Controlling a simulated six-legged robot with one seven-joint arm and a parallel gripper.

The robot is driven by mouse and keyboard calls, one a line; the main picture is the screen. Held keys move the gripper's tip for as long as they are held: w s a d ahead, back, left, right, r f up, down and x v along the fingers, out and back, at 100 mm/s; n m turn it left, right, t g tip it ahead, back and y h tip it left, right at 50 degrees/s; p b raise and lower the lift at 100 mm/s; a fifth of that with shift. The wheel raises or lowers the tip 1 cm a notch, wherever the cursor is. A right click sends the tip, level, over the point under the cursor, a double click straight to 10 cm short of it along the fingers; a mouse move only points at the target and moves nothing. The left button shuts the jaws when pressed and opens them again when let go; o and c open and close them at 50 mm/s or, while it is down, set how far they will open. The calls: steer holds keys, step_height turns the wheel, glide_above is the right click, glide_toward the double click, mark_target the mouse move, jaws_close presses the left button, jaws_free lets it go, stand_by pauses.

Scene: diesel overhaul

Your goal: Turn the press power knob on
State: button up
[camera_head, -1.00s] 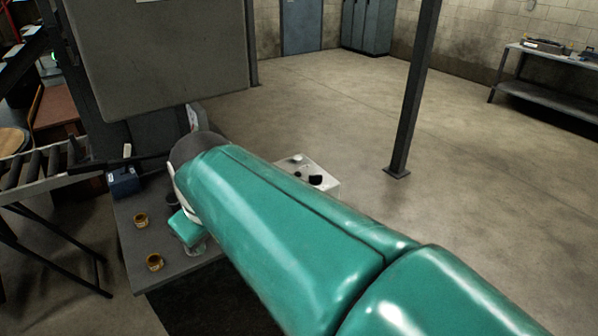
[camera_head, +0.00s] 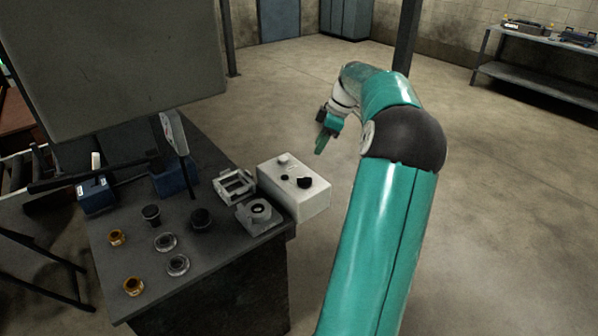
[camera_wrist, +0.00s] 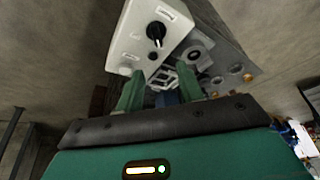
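A white control box (camera_head: 312,204) sits at the right edge of the dark bench. On its top are a large black knob (camera_head: 304,182), a smaller black control (camera_head: 285,178) and a pale round button (camera_head: 282,159). The large knob has a white pointer line in the wrist view (camera_wrist: 156,31); its labels are too small to read. My gripper (camera_head: 321,144) is above and behind the box, apart from it. In the wrist view my gripper (camera_wrist: 160,76) has its two green fingers spread with nothing held between them. The knob lies beyond the fingertips.
The bench (camera_head: 222,262) holds grey metal fixtures (camera_head: 235,186), several rings and cups, and blue blocks (camera_head: 96,195) left of the box. A large grey panel (camera_head: 115,65) overhangs the bench at left. A dark post (camera_head: 407,35) stands behind my arm. The floor at right is clear.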

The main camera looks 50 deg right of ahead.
mark_target(305, 178)
steer(key=x, duration=0.9)
steer(key=d+x, duration=0.1)
steer(key=x, duration=0.3)
steer(key=shift+s+a+f, duration=0.1)
steer(key=shift+s+f, duration=0.1)
steer(key=shift+f, duration=0.2)
jaws_close()
